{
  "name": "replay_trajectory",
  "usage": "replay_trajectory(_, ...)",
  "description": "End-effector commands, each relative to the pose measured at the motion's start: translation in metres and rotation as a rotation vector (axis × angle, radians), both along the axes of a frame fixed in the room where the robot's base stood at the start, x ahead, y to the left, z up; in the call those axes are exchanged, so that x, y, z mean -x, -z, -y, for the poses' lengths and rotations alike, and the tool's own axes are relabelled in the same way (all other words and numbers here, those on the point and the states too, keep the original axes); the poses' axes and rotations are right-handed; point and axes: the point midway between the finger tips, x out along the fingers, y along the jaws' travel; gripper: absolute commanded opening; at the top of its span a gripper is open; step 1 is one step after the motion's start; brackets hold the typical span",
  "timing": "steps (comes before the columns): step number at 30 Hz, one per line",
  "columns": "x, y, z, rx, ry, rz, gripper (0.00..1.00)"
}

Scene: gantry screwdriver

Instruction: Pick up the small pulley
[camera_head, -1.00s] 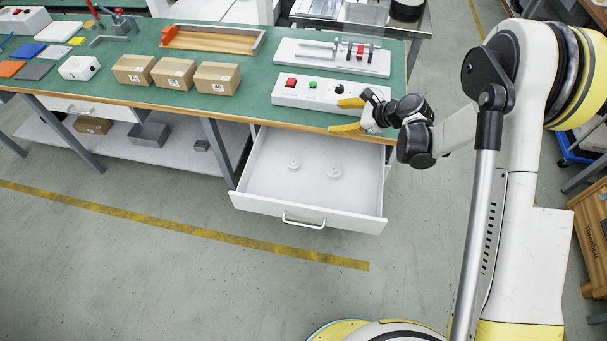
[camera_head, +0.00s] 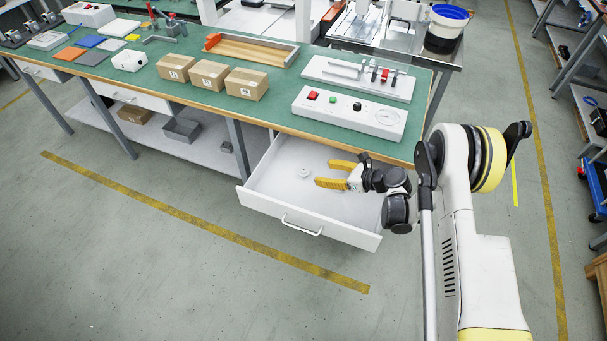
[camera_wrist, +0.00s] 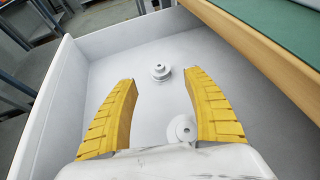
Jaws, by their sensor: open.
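The small pulley (camera_head: 305,173) is a white flanged disc on the floor of the open white drawer (camera_head: 300,222). In the wrist view the small pulley (camera_wrist: 160,72) shows beyond and between my fingertips, apart from them. A second, larger-looking pulley (camera_wrist: 181,128) lies nearer to my palm, partly covered by my gripper in the wrist view; it is hidden in the head view. My gripper (camera_head: 324,173) is open and empty, its yellow fingers spread over the drawer, to the right of the small pulley and pointing left toward it.
The green workbench (camera_head: 285,108) overhangs the back of the drawer. On it stand a control box (camera_head: 350,113) with buttons, a white fixture plate (camera_head: 358,80) and several cardboard boxes (camera_head: 208,75). The drawer walls enclose the pulleys. The floor in front is clear.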

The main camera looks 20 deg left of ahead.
Motion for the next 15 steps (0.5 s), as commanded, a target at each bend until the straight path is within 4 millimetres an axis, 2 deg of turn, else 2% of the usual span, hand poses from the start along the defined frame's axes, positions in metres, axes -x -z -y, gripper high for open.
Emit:
replay_trajectory(7, -0.009, 0.02, -0.035, 0.001, -0.004, 0.001, 0.59)
replay_trajectory(15, -0.014, 0.033, -0.057, 0.001, -0.003, 0.001, 0.59)
